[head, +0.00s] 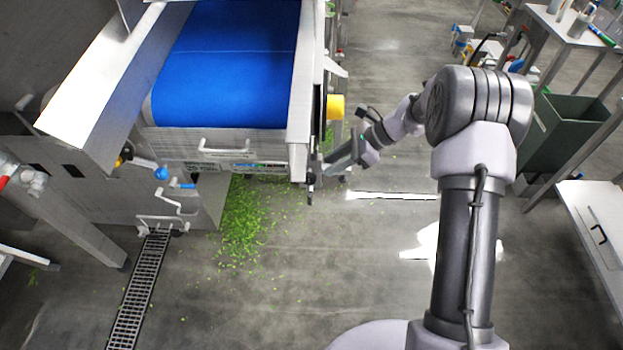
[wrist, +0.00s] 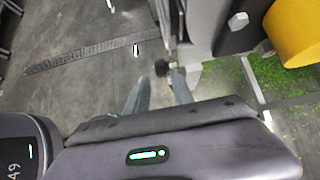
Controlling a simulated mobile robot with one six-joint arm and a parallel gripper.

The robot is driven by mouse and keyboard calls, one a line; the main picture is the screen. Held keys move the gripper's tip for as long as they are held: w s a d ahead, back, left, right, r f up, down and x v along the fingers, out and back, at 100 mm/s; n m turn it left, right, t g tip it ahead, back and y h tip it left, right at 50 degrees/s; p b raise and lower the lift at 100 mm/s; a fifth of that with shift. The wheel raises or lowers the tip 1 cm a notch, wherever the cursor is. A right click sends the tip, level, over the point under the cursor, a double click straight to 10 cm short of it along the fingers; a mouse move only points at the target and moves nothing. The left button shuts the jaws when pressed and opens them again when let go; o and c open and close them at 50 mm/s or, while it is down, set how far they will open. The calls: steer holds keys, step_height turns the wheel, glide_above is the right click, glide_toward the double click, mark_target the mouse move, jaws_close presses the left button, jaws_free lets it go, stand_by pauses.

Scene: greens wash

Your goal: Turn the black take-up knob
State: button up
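The black take-up knob (wrist: 161,67) shows in the wrist view as a small dark round end beside the conveyor's metal frame. In the head view a small dark knob (head: 311,179) sits below the near right corner of the conveyor. My gripper (wrist: 161,76) is open, its two grey fingers apart with the knob showing between or just past their tips. I cannot tell whether either finger touches it. In the head view my gripper (head: 331,167) is just right of that corner, pointing left toward the knob.
The conveyor has a blue belt (head: 228,65) and a yellow cylinder (head: 335,107) on its right side. Green leaf scraps (head: 245,220) litter the floor. A drain grate (head: 138,290) lies at the lower left. A dark green bin (head: 565,130) stands at the right. The floor before the conveyor is open.

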mark_target(312, 175)
steer(key=b+x, duration=0.2)
steer(key=x, duration=0.6)
steer(key=shift+a+f, duration=0.15)
steer(key=shift+a, duration=0.05)
jaws_close()
